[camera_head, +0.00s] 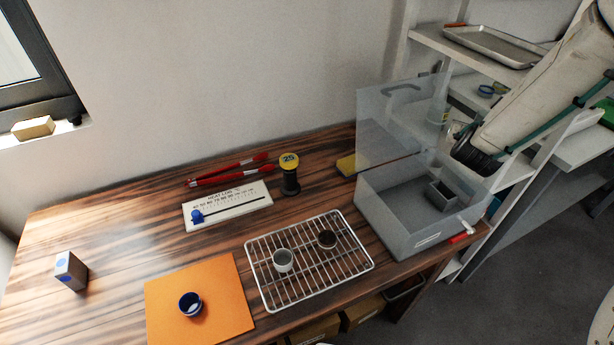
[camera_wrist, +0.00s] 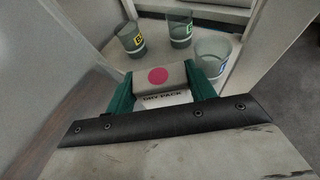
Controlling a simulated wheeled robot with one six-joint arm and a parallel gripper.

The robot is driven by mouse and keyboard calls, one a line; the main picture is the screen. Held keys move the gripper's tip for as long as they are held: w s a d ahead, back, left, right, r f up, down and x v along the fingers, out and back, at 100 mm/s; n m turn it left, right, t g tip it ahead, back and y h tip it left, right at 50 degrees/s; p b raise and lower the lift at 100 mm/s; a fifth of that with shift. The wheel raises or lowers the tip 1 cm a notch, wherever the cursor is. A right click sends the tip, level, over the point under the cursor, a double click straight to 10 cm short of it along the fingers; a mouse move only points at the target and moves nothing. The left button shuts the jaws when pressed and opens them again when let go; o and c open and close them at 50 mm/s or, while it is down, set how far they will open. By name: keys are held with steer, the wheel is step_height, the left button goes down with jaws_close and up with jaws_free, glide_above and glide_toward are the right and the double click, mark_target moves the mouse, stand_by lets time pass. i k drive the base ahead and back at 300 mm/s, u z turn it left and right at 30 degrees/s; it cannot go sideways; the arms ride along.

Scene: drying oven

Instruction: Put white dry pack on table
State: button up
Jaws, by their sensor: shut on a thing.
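My gripper (camera_wrist: 162,92) shows in the wrist view, its green fingers shut on a whitish dry pack (camera_wrist: 180,98). The pack has a red disc on one face and "DRY PACK" lettering on the other. In the head view my arm comes in from the upper right and ends behind the clear box, by the shelves; the fingers and pack are hidden there. The dark wooden table (camera_head: 110,230) fills the lower left of the head view.
The clear box (camera_head: 400,215) with raised lid, wire rack (camera_head: 262,262), orange mat (camera_head: 220,300) and blue-dotted block (camera_head: 70,271) occupy the table. Its left part has free room.

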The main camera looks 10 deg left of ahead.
mark_target(88, 321)
steer(key=z, duration=0.2)
steer(key=k, duration=1.1)
steer(key=u, duration=1.5)
steer(key=i, duration=0.25)
steer(key=z, duration=0.15)
